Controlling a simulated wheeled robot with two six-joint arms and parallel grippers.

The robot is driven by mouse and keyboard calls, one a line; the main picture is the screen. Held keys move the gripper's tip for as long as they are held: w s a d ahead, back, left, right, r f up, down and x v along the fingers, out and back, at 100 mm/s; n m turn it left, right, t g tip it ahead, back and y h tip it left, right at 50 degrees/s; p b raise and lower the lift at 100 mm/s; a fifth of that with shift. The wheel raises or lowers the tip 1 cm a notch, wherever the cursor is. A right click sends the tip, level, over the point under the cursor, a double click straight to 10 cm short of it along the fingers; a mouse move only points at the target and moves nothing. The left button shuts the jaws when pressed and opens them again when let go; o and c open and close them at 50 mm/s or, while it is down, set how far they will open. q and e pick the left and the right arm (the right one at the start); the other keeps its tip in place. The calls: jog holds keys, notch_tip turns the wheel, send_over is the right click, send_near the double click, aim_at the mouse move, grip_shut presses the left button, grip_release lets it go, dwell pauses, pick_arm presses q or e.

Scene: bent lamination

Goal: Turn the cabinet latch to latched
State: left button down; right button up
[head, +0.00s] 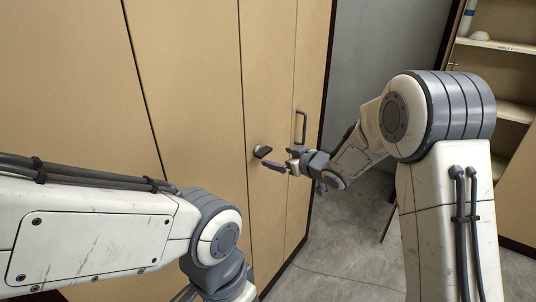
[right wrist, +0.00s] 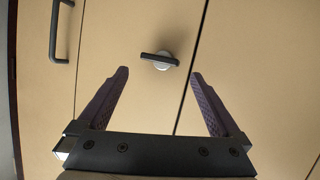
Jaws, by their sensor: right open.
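The cabinet latch (head: 262,152) is a dark bar knob on a round pale base, on the tan cabinet (head: 200,90) front near the seam between two doors. In the right wrist view the latch (right wrist: 159,60) lies with its bar nearly crosswise, beyond the fingertips and between their lines. My right gripper (head: 279,160) is open and empty, just right of the latch in the head view. Its two purple fingers (right wrist: 160,71) are spread wide in the wrist view and look apart from the latch. My left arm comes in from the left; its gripper is out of the picture.
A dark bar handle (head: 301,127) is on the door to the right of the latch; it also shows in the wrist view (right wrist: 58,32). An open shelf unit (head: 500,75) stands at the far right. Grey floor (head: 335,250) lies clear below the cabinet.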

aim_at(267, 154)
jog(key=d+f+n+y, duration=0.2)
jog(key=d+f+y, duration=0.15)
jog(key=y, duration=0.35)
jog(key=shift+g, duration=0.4)
jog(key=x, duration=0.3)
jog(key=p+x, duration=0.1)
jog(key=x, duration=0.2)
jog(key=p+x, duration=0.1)
jog(key=x, duration=0.2)
jog(key=shift+w+r, duration=0.15)
jog(key=shift+w, duration=0.45)
jog(key=c, duration=1.1)
jog(key=shift+n, duration=0.3)
jog(key=shift+c, duration=0.2)
